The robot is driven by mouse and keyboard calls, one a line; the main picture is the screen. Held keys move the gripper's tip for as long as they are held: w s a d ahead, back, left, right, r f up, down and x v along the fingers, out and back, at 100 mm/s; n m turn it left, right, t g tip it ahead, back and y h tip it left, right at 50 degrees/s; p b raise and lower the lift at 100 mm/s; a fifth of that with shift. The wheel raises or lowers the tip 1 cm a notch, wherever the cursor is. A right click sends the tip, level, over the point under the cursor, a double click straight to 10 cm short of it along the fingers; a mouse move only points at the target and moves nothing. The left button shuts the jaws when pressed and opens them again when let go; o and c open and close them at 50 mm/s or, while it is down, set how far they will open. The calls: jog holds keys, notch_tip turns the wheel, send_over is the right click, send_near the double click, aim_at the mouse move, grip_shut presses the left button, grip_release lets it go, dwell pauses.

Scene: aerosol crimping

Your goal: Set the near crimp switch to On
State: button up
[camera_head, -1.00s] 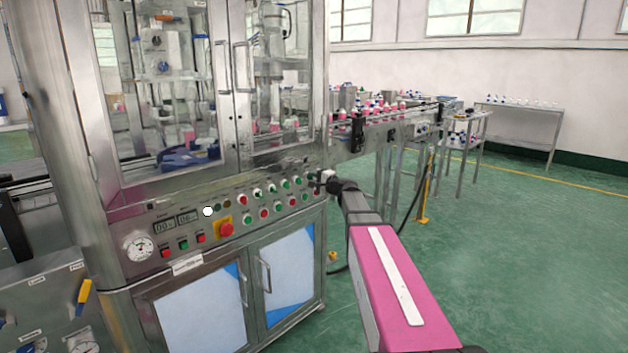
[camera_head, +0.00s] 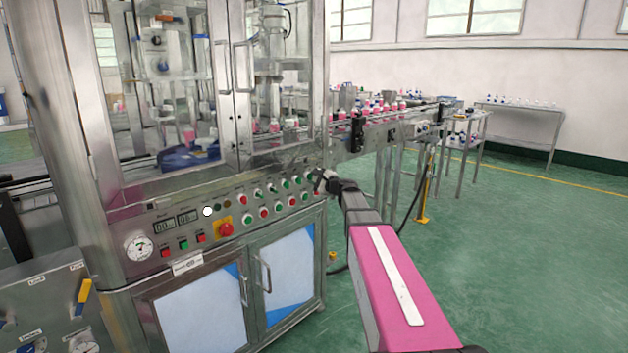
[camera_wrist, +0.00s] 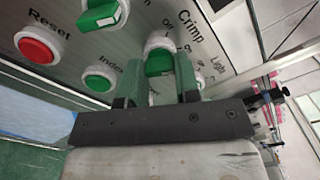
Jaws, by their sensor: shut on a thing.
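In the wrist view the crimp switch (camera_wrist: 159,62) is a green knob in a white ring on the steel panel. The word "Crimp" and small position labels, partly hidden, are printed beside it. My gripper (camera_wrist: 160,72) is shut on this knob, with a finger on either side. In the head view my gripper (camera_head: 323,182) is at the right end of the machine's button panel (camera_head: 240,212), and there it hides the knob. I cannot read clearly which label the knob points to.
Near the gripper in the wrist view are another green knob (camera_wrist: 103,14), a red Reset button (camera_wrist: 38,46) and a green Index button (camera_wrist: 99,80). A conveyor with pink bottles (camera_head: 378,112) runs behind the arm. The green floor (camera_head: 530,235) on the right is clear.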

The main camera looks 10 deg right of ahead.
jog(key=o, duration=0.9)
jog(key=v, duration=1.1)
jog(key=shift+a+f, duration=0.1)
